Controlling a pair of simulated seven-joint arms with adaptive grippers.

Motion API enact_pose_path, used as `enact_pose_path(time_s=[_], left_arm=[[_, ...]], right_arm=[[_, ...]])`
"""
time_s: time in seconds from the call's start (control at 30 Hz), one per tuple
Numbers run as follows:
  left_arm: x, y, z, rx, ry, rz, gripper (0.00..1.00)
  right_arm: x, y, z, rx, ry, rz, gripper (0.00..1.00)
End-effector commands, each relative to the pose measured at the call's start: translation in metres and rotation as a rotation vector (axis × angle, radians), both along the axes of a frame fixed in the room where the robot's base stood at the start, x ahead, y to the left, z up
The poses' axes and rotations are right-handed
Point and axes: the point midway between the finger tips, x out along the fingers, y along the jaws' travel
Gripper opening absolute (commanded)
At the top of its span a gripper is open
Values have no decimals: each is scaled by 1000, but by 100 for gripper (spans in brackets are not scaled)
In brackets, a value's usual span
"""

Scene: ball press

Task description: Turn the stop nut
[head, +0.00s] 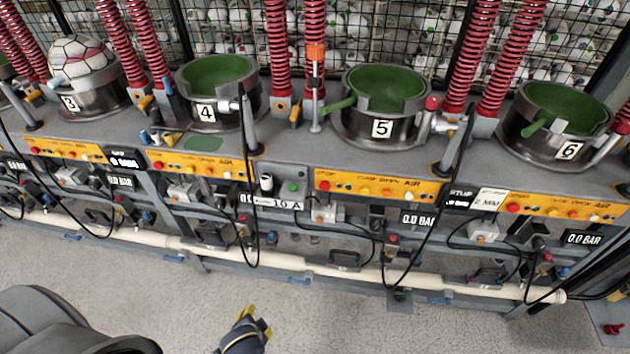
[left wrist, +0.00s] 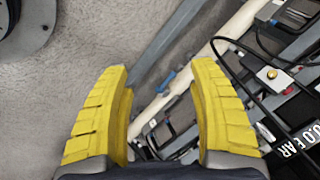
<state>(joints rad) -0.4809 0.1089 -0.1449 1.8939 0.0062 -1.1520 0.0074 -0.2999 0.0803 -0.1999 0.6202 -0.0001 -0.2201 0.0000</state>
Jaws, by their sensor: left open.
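I cannot pick out the stop nut with certainty. A black STOP label (head: 459,196) and a white 2 MM card (head: 488,201) sit on the press front between stations 5 and 6. A rod with an orange top (head: 315,54) stands at the back left of the station 5 bowl (head: 383,92). My left gripper (head: 257,320) is low over the floor in front of the bench, well apart from the bowls. In the left wrist view its yellow fingers (left wrist: 160,80) are spread, with nothing between them. My right gripper is not in view.
A white pipe (head: 330,271) runs along the bench's lower front, with black cables hanging over it. Orange button panels (head: 378,186) line the front edge. Red springs (head: 312,45) rise behind the bowls. A ball (head: 80,55) sits in station 3. The floor (head: 350,325) in front is clear.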

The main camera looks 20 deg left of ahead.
Motion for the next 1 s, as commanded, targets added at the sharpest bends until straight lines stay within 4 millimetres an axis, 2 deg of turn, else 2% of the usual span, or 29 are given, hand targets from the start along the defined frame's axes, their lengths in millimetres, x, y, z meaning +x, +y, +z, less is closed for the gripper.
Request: enact_pose_path(time_s=[0.03, 0.33, 0.4, 0.77, 1.0], left_arm=[[9, 3, 24, 12, -29, 1, 61], [64, 20, 156, 48, -207, 41, 61], [87, 22, 194, 30, -281, 61, 61], [195, 14, 331, -163, -591, 129, 61], [270, 1, 436, -370, -801, 145, 61]], right_arm=[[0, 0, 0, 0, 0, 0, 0], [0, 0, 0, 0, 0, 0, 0], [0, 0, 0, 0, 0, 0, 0], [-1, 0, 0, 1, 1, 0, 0], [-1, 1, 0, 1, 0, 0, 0]])
